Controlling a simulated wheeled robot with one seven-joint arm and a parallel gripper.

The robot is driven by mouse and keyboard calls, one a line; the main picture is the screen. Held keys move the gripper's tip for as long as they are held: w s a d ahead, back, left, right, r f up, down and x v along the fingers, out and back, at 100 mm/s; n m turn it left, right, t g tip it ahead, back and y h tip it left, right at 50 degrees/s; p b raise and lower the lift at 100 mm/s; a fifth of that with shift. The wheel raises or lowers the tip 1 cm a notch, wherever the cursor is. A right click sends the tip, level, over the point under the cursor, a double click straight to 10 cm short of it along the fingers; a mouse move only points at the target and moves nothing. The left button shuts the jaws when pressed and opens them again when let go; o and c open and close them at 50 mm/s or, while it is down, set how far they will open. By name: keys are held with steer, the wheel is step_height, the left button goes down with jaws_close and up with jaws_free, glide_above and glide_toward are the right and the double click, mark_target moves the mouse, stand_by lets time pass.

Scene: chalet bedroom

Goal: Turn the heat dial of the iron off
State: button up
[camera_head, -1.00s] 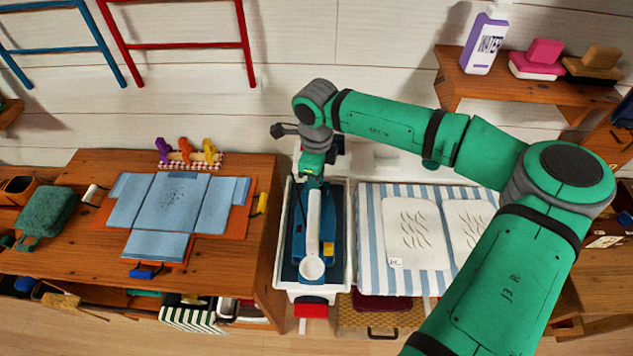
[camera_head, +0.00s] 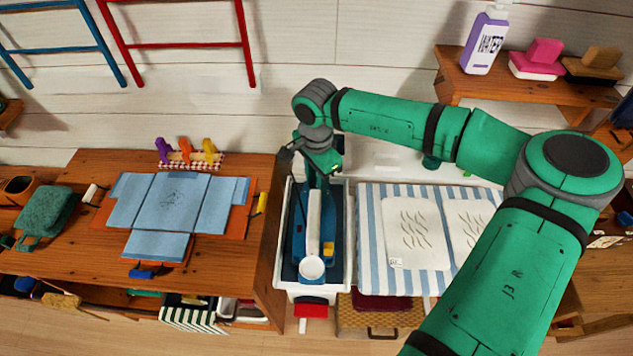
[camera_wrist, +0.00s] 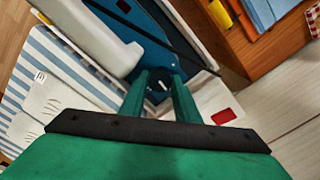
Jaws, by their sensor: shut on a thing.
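The blue iron (camera_head: 301,258) with a long white handle (camera_head: 314,215) rests in a white tray (camera_head: 346,240) in the head view. In the wrist view its blue body (camera_wrist: 187,28) and white handle (camera_wrist: 90,38) show at the upper left. My gripper (camera_wrist: 157,84) is at the iron's far end. Its two green fingers are shut on the dark round heat dial (camera_wrist: 156,86), which shows a small white mark. The fingers cover the dial's sides. In the head view my arm hides the dial.
Right of the tray is a striped ironing surface (camera_head: 370,225) with pale cloths. Left is a wooden table (camera_head: 265,205) with a folded blue garment (camera_head: 160,205). A shelf (camera_head: 540,90) at the upper right holds a water bottle (camera_head: 486,42). A dark cord crosses the wrist view.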

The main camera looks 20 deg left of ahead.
steer(key=shift+d+n, duration=0.1)
steer(key=shift+n, duration=0.5)
steer(key=o, duration=1.1)
steer(key=shift+c, duration=0.2)
step_height(320, 180, up, 11)
